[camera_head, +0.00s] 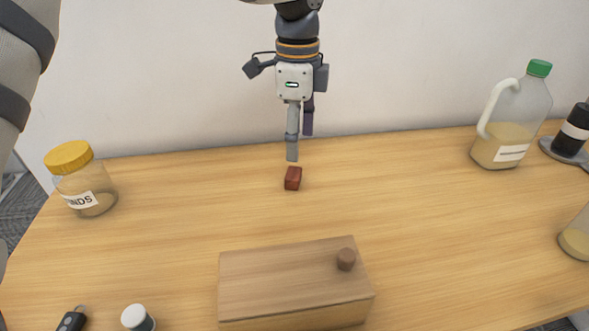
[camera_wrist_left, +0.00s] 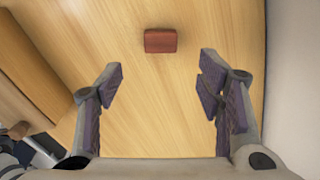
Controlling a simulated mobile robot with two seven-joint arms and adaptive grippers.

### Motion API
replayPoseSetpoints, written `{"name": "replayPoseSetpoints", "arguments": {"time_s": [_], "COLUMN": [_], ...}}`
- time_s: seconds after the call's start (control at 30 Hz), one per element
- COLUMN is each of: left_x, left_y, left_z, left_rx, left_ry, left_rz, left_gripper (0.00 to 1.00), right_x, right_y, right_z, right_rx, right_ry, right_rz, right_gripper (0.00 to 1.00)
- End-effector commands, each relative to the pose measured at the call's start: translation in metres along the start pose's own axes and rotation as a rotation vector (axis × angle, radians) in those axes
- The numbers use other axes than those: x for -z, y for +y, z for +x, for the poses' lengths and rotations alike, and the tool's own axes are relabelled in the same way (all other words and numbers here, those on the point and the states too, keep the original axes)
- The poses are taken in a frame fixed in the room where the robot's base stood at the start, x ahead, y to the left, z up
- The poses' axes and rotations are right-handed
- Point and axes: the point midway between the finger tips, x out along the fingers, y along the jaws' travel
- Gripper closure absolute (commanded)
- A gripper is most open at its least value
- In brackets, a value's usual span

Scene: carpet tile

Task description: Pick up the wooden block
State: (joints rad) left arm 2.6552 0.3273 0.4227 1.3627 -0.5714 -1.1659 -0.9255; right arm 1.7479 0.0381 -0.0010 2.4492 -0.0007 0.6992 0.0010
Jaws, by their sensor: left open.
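A small reddish-brown wooden block (camera_head: 293,178) lies on the table toward the back, near the middle. In the left wrist view the block (camera_wrist_left: 160,41) shows near the top, ahead of the fingertips. My left gripper (camera_head: 299,148) points down from above, just behind the block in the head view. In the left wrist view its two fingers (camera_wrist_left: 161,90) stand wide apart with only bare table between them. They do not touch the block. My right gripper does not show in either view.
A wooden box with a knob (camera_head: 280,285) stands at the front. A yellow-lidded jar (camera_head: 85,185) stands at left, a green-capped jug (camera_head: 512,120) at back right. A white-capped bottle (camera_head: 137,318) and a dark key fob (camera_head: 72,321) lie near the front edge. The table around the block is clear.

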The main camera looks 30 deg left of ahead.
Motion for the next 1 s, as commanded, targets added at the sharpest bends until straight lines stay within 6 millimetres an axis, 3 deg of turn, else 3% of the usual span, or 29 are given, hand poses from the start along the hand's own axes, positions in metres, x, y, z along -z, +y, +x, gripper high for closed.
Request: {"name": "replayPoseSetpoints", "arguments": {"time_s": [0.4,0.7,0.9,1.0], "left_x": [0.005,0.005,0.005,0.005], "left_y": [0.000,-0.001,0.000,0.000], "left_z": [0.072,0.082,0.082,0.082], "left_rx": [-0.004,0.002,0.002,0.002], "left_ry": [0.000,0.001,0.001,0.001], "left_rz": [0.000,-0.001,0.000,0.000], "left_gripper": [0.39,0.39,0.78,0.78], "right_x": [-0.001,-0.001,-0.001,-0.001], "right_y": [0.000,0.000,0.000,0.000], "right_z": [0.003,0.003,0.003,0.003], "right_rx": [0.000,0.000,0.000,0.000], "right_ry": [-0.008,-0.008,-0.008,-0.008], "right_rz": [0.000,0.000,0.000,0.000], "right_gripper": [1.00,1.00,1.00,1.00]}}
